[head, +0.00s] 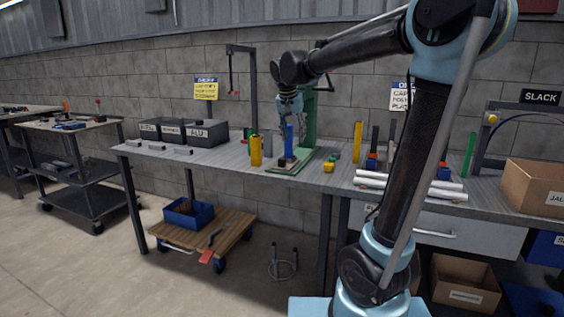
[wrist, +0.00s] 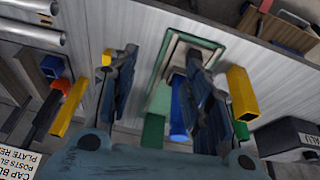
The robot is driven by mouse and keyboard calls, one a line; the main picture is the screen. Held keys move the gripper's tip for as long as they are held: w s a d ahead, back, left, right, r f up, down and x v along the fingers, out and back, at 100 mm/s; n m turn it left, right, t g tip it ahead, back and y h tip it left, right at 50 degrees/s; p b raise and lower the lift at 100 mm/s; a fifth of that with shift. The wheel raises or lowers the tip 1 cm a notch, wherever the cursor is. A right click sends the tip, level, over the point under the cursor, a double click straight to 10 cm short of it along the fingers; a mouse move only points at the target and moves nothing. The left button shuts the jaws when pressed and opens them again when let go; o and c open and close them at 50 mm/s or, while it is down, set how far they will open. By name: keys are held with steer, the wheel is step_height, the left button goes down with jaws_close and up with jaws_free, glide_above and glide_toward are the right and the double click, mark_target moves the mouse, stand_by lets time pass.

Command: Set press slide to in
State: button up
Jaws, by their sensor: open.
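The green press (head: 306,122) stands on the workbench with its green base plate (head: 291,167) toward the front. A blue upright bar (head: 289,140) stands at the press over a small dark block (head: 287,161); I cannot tell which part is the slide. My gripper (head: 290,108) hangs above the blue bar, beside the press column. In the wrist view my gripper (wrist: 160,55) is open and empty, with the green-edged base (wrist: 162,97) and the blue bar (wrist: 178,108) seen between and behind the fingers. Contact with the press cannot be made out.
A yellow post (head: 256,151) stands left of the press, another (head: 357,142) to its right. Grey bins (head: 207,133) sit at the bench's left, white rolls (head: 410,185) and a cardboard box (head: 538,185) at its right. A wooden cart (head: 205,235) stands below.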

steer(key=w+a+r, duration=0.2)
steer(key=w+a, duration=0.2)
steer(key=a, duration=0.3)
glide_toward(282, 158)
steer(key=shift+m, duration=0.3)
steer(key=x, duration=1)
steer(key=shift+f, duration=0.1)
steer(key=shift+t, duration=0.3)
jaws_close()
